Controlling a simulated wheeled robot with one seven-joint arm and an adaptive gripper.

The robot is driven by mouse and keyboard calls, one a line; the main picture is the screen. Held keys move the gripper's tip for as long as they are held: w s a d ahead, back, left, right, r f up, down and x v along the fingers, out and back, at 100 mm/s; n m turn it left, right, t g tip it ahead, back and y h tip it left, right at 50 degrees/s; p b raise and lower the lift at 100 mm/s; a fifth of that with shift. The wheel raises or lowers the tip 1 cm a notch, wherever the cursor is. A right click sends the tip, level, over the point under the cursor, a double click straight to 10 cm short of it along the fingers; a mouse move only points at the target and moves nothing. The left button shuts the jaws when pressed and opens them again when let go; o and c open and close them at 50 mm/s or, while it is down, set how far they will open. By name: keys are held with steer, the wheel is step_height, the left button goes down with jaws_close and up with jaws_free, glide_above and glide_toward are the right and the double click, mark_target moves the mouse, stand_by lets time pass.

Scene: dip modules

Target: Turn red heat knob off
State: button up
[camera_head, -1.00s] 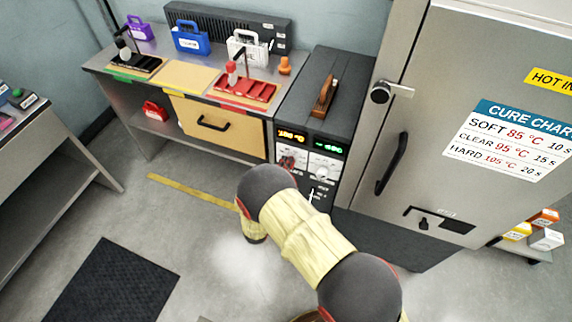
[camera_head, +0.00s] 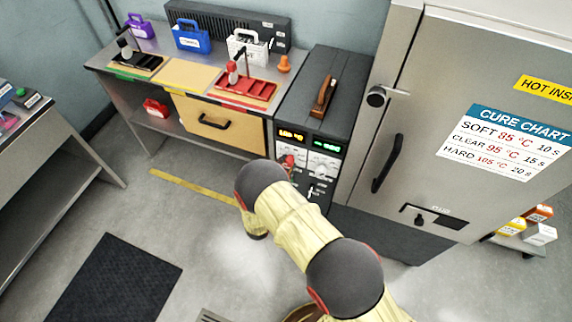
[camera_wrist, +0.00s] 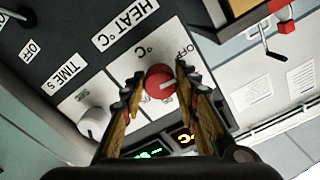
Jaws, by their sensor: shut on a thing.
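The red heat knob (camera_wrist: 160,82) is on the white control panel under the "HEAT °C" label, with a white pointer line on its face. In the wrist view the pointer lies toward the right, and an "OFF" mark is printed at the knob's upper right. My gripper (camera_wrist: 158,78) is shut on the knob, one finger on each side. In the head view the knob (camera_head: 288,161) shows as a small red spot on the dark heater unit (camera_head: 305,115), and my arm hides most of the gripper.
A white time knob (camera_wrist: 92,122) sits left of the heat knob in the wrist view. A lit orange display (camera_head: 291,135) and green display (camera_head: 327,145) are above the panel.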

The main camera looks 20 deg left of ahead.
steer(key=shift+f+n+p, duration=0.1)
steer(key=shift+n+p, duration=0.2)
steer(key=shift+n, duration=1.3)
steer(key=o, duration=1.2)
steer(key=shift+c, duration=0.2)
steer(key=shift+s, duration=0.1)
steer(key=s, duration=1.1)
steer(key=shift+s+a, duration=0.4)
steer(key=shift+a, duration=0.05)
